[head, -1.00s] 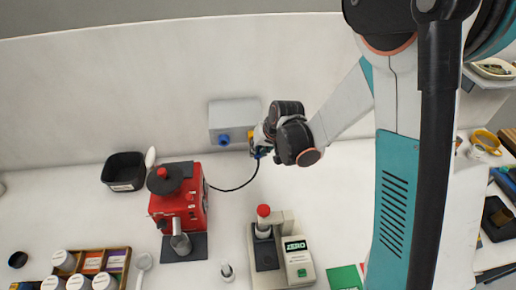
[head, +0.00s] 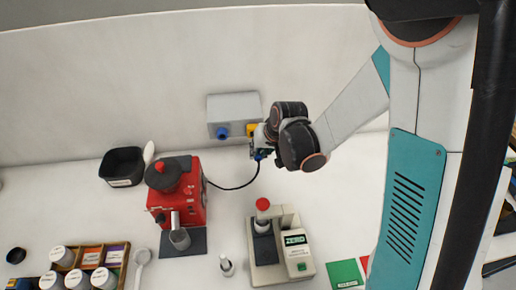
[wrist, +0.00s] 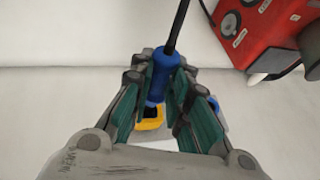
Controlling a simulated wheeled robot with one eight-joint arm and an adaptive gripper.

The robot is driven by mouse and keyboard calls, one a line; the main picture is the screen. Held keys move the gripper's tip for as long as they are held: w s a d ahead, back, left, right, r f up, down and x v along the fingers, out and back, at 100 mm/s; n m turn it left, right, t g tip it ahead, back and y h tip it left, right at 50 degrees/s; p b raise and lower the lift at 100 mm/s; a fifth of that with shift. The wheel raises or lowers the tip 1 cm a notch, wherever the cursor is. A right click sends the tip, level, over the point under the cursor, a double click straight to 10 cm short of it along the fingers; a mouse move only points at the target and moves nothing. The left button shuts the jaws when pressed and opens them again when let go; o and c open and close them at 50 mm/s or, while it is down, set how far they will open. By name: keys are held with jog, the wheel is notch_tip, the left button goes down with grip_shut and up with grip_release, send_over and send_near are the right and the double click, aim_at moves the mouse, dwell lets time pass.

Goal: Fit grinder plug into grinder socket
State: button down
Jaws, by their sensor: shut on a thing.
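The grinder plug (wrist: 160,75) is a blue cylinder on a black cable. My gripper (wrist: 160,105) is shut on it, with a green-padded finger on each side. In the head view, my gripper (head: 259,146) is just below and right of the grey socket box (head: 232,106) on the back wall. The box has a blue socket (head: 222,132) at left and a yellow socket (head: 252,130) at right. In the wrist view, the yellow socket (wrist: 151,120) lies beyond the plug's tip, and a blue part (wrist: 214,103) shows behind the right finger. I cannot tell whether the plug touches anything.
The red grinder (head: 178,192) stands left, with the black cable (head: 232,188) running to the plug. A scale (head: 293,253) stands in front. A black bin (head: 123,166) and a jar rack (head: 90,265) are at left. Counter between grinder and scale is mostly clear.

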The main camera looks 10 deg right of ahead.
jog(key=shift+s, duration=0.35)
jog(key=s+b, duration=0.1)
jog(key=s, duration=0.3)
dwell(0.6)
jog(key=shift+w, duration=0.1)
